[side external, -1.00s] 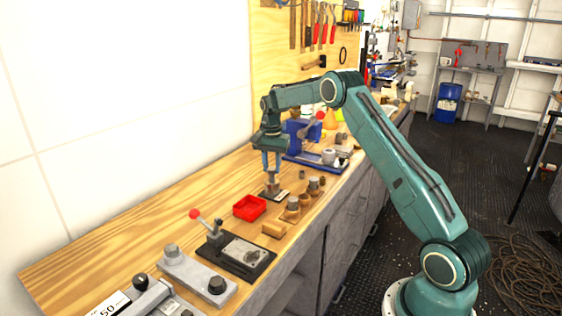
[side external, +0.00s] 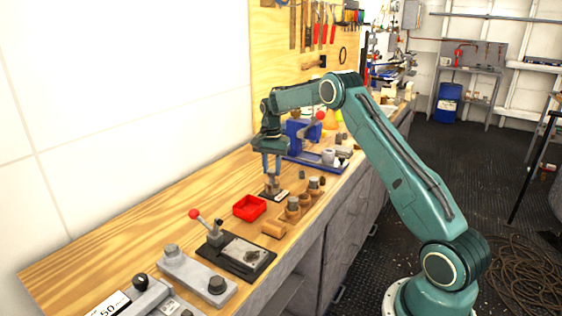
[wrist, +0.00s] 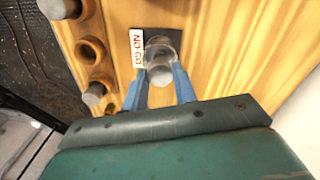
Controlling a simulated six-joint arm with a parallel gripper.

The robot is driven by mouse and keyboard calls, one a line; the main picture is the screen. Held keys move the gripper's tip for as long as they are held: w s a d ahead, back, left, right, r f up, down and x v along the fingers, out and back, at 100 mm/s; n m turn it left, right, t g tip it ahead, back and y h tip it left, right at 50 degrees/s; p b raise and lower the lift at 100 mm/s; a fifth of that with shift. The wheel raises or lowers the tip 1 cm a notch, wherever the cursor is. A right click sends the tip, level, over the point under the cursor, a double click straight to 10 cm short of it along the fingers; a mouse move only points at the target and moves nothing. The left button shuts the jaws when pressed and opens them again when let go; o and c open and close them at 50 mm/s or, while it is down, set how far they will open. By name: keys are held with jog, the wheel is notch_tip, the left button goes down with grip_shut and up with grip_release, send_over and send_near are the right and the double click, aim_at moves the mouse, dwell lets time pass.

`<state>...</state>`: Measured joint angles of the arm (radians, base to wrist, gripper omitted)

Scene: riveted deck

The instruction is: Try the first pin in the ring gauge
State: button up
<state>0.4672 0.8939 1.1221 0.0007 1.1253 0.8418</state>
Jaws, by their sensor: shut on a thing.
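My gripper (side external: 272,175) points down over the ring gauge station, its blue fingers shut on a grey cylindrical pin (wrist: 160,68). In the wrist view, my gripper (wrist: 162,80) has one finger on each side of the pin. The pin stands about upright over a small dark plate (wrist: 137,37) with a white NO GO label (wrist: 137,50). The ring gauge itself is mostly hidden by the pin and fingers, so I cannot tell how deep the pin sits. A wooden pin rack (side external: 303,208) stands beside it, with several grey pins and an empty hole (wrist: 90,49).
A red tray (side external: 249,208) sits left of the station, with a wooden block (side external: 273,229) in front. A dark fixture with a red-knobbed lever (side external: 237,252) is nearer. A blue vise (side external: 302,133) stands behind. The wall-side bench is clear.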

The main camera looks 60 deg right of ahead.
aim_at(272, 171)
jog(key=shift+f, duration=0.3)
dwell(0.5)
jog(key=shift+r, duration=0.15)
dwell(1.1)
jog(key=shift+r, duration=2.6)
